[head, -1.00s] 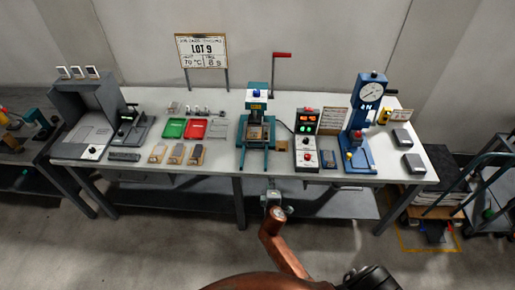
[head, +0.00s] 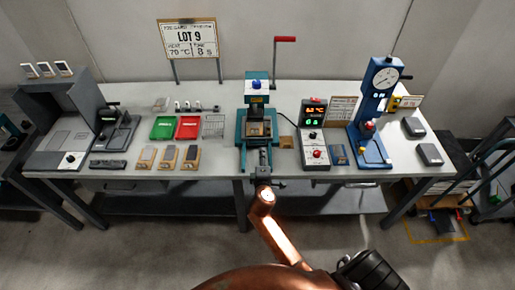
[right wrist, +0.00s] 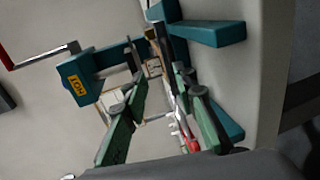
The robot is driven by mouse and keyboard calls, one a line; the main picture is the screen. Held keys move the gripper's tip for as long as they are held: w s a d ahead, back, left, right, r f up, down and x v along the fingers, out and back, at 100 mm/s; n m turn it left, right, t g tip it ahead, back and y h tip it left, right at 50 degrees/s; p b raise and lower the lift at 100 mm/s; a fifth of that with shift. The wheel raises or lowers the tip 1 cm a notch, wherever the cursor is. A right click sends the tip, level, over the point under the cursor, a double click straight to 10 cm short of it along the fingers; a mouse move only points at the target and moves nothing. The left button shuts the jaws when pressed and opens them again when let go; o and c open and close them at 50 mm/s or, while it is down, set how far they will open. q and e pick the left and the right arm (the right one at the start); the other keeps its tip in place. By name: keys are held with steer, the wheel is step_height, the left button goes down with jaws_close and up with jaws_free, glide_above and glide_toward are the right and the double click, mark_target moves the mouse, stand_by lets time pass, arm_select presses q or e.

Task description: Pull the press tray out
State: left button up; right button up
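The teal press (head: 258,100) stands at the middle of the bench, with a yellow label and two rails toward me. The press tray (head: 258,130), brownish, sits between its posts at the back of the rails. My right gripper (head: 264,152) is in front of the tray, over the gap between the rails. The right wrist view shows its two green fingers (right wrist: 161,80) apart with nothing clearly between them, pointing at the tray (right wrist: 153,68). I cannot tell whether they touch it. The press's HOT label (right wrist: 75,87) shows there too. My left gripper is not in view.
A control box (head: 314,135) with a lit display stands just right of the press. A blue gauge stand (head: 375,110) is farther right. Wooden-based pieces (head: 168,157) and green and red trays (head: 163,128) lie to the left. A red-handled lever (head: 284,40) rises behind.

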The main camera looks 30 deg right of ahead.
steer(key=shift+w+f+b, duration=0.1)
steer(key=shift+f+b, duration=0.2)
steer(key=shift+f, duration=0.55)
steer(key=shift+w+f, duration=0.15)
steer(key=shift+f, duration=0.1)
steer(key=b+x, duration=0.1)
steer(key=x, duration=0.5)
steer(key=shift+w+d, duration=0.15)
steer(key=shift+w, duration=0.15)
steer(key=shift+w+d, duration=0.15)
steer(key=shift+w, duration=0.15)
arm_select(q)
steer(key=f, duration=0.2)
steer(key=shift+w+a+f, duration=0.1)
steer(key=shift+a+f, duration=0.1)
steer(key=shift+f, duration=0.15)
arm_select(e)
steer(key=shift+w+d+f, duration=0.1)
steer(key=shift+w+d, duration=0.05)
steer(key=shift+c, duration=0.6)
jaws_close()
